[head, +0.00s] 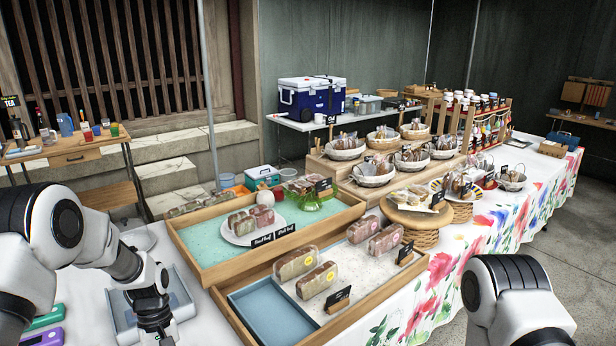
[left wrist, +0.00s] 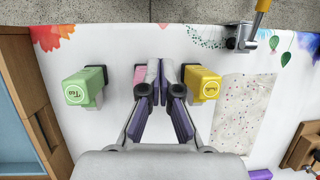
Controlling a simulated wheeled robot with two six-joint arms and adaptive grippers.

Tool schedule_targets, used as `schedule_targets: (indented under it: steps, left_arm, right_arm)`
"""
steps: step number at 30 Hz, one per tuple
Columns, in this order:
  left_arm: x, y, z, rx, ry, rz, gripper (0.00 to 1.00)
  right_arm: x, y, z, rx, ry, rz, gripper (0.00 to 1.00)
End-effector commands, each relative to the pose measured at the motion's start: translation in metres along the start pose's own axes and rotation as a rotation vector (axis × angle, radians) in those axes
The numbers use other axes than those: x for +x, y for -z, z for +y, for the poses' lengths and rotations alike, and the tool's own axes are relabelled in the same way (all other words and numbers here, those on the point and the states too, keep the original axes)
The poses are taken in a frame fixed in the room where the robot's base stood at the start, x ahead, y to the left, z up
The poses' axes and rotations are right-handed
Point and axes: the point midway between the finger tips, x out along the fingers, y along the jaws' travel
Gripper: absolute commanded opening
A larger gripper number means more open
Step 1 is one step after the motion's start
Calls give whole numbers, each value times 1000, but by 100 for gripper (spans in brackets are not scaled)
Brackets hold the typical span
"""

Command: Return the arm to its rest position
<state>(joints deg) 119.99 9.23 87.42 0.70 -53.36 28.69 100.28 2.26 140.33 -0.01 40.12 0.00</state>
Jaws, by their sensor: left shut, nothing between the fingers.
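My left arm comes in from the left of the head view and bends down. Its gripper (head: 158,326) hangs over the front left of the white table, partly cut off by the lower edge. In the left wrist view the left gripper (left wrist: 166,68) has its purple-padded fingers together with nothing between them. Below it, a green box (left wrist: 84,88) stands to the left of the fingers and a yellow box (left wrist: 202,84) to the right. Part of my right arm shows at the lower right of the head view; its gripper is out of the picture.
A blue-grey tray (head: 184,296) lies beside the left gripper. Wooden trays with wrapped loaves, the nearer with a wooden rim (head: 236,322), stand to the right. In the wrist view a speckled sheet (left wrist: 244,115) lies right of the yellow box, and a metal tool (left wrist: 238,40) lies beyond.

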Motion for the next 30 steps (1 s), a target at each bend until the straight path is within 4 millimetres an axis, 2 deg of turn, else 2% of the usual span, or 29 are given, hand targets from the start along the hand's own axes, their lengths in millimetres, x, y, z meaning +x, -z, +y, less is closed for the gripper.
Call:
schedule_targets:
  steps: [5, 8, 10, 13, 15, 16, 18, 20, 23, 25, 27, 30]
  left_arm:
    - [58, -30, -18, 5, 79, -92, 0]
    - [100, -53, -33, 21, 117, -129, 0]
    - [134, -73, -47, 45, 143, -148, 0]
    - [193, -116, -78, 112, 170, -157, 0]
    - [232, -155, -106, 199, 169, -127, 0]
    - [242, -168, -115, 240, 160, -101, 0]
    - [253, -189, -129, 337, 129, -17, 0]
    - [251, -194, -132, 412, 94, 78, 0]
    - [242, -185, -124, 508, 41, 237, 0]
    - [236, -170, -114, 552, 16, 329, 0]
    - [233, -161, -108, 579, 5, 378, 0]
    - [232, -160, -107, 594, 6, 384, 0]
  right_arm:
    - [0, 0, 0, 1, 0, -1, 42]
    - [0, 0, 0, 1, 0, -1, 42]
    - [0, 0, 0, 1, 0, -1, 42]
    - [0, 0, 0, 1, 0, -1, 42]
    - [0, 0, 0, 1, 0, -1, 42]
    - [0, 0, 0, 1, 0, -1, 42]
    - [0, 0, 0, 1, 0, -1, 42]
    - [-1, 0, 0, 1, 0, -1, 42]
    - [0, 0, 0, 1, 0, -1, 42]
    - [0, 0, 0, 1, 0, -1, 42]
    - [0, 0, 0, 1, 0, -1, 42]
    - [0, 0, 0, 1, 0, -1, 42]
